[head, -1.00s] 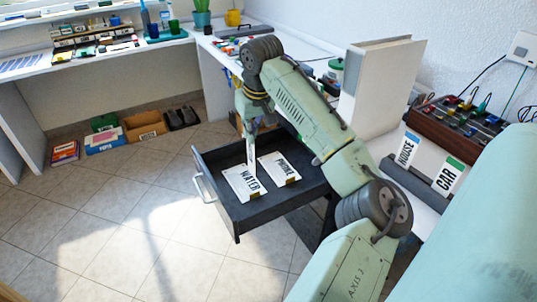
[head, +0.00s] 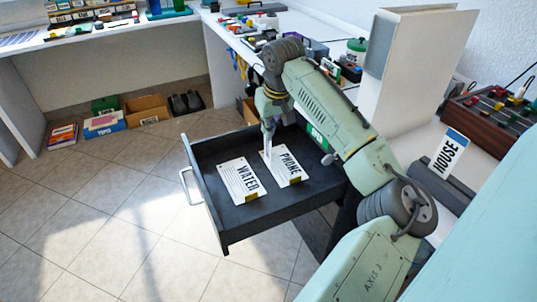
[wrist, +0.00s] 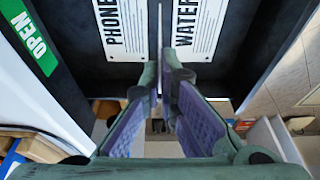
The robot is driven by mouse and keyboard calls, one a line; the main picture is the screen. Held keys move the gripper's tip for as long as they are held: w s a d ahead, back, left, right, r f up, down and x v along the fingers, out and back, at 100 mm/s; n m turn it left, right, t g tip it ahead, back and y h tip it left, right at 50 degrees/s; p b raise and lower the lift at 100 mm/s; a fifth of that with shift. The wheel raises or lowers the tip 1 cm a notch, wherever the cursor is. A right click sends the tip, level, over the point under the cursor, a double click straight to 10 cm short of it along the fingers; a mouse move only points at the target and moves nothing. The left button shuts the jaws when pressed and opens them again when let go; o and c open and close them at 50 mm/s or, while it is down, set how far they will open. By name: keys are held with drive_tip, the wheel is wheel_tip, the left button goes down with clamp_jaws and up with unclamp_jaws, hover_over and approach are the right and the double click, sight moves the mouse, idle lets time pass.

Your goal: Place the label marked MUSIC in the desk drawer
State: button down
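The desk drawer (head: 215,215) is pulled open. A WATER label (head: 242,181) and a PHONE label (head: 283,166) lie flat in it. Both labels also show in the wrist view, PHONE (wrist: 120,30) at left and WATER (wrist: 195,30) at right. My gripper (wrist: 165,75) points down over the drawer, near the top edges of these labels. A thin pale strip (wrist: 160,35) stands edge-on between its fingertips, like a label held upright. The gripper looks shut on it. Its face and text are hidden, so I cannot read MUSIC on it.
A HOUSE label (head: 450,155) stands in a rack on the desk at right. A green OPEN sign (wrist: 30,45) is beside the drawer. A white upright box (head: 415,65) stands on the desk behind my arm. Boxes and books (head: 105,122) lie on the floor at the back left.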

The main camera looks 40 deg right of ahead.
sight(269, 147)
drive_tip(key=shift+f, duration=3.3)
drive_tip(key=shift+f, duration=0.15)
drive_tip(key=c, duration=1.8)
unclamp_jaws()
